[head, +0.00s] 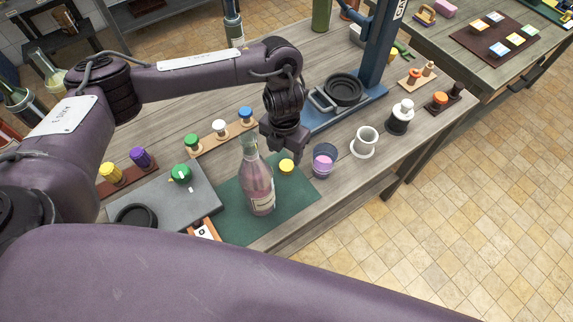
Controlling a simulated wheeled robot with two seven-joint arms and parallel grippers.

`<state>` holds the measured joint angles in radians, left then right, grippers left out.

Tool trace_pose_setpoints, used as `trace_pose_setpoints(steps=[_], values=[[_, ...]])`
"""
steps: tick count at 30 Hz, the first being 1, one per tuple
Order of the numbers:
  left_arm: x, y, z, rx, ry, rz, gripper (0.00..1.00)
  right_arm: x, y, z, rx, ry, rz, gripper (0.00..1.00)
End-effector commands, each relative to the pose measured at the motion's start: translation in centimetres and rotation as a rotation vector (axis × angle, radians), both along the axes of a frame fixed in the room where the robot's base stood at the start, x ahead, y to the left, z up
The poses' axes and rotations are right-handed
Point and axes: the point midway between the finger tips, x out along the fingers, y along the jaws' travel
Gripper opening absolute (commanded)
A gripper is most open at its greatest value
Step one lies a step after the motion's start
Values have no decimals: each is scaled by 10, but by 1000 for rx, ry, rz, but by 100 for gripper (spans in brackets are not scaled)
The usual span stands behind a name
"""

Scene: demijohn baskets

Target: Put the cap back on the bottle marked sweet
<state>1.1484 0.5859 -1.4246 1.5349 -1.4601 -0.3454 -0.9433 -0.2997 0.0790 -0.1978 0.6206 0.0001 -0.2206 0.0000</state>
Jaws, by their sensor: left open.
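A clear bottle (260,190) with pinkish contents and a pale label stands upright on a green mat (229,222). The label is too small to read, so I cannot tell whether it says sweet. Its neck looks pale green, and I see no separate cap on it. A small yellow cap (286,167) lies on the mat just right of the bottle. My left gripper (285,150) is open and points down, just above and behind the yellow cap, right of the bottle neck. It looks empty. My right gripper is out of view.
Wooden strips hold coloured caps: yellow (112,173), purple (141,158), white (219,127) and blue (246,115). A grey block (150,190) with a green knob stands left.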

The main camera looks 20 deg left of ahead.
Motion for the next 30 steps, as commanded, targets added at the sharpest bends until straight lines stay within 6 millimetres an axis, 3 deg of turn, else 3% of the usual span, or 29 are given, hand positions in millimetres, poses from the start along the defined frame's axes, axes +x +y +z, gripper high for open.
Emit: trace_pose_setpoints(steps=[5, 18, 29, 30], values=[[0, -1, -2, -1, 1, 0, 59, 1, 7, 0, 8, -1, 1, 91], [1, -8, -49, 1, 2, 1, 59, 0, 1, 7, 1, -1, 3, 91], [1, -8, -52, 0, 0, 0, 59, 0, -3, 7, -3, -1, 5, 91], [1, -8, -52, 0, 0, 1, 55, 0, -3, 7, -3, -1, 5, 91]])
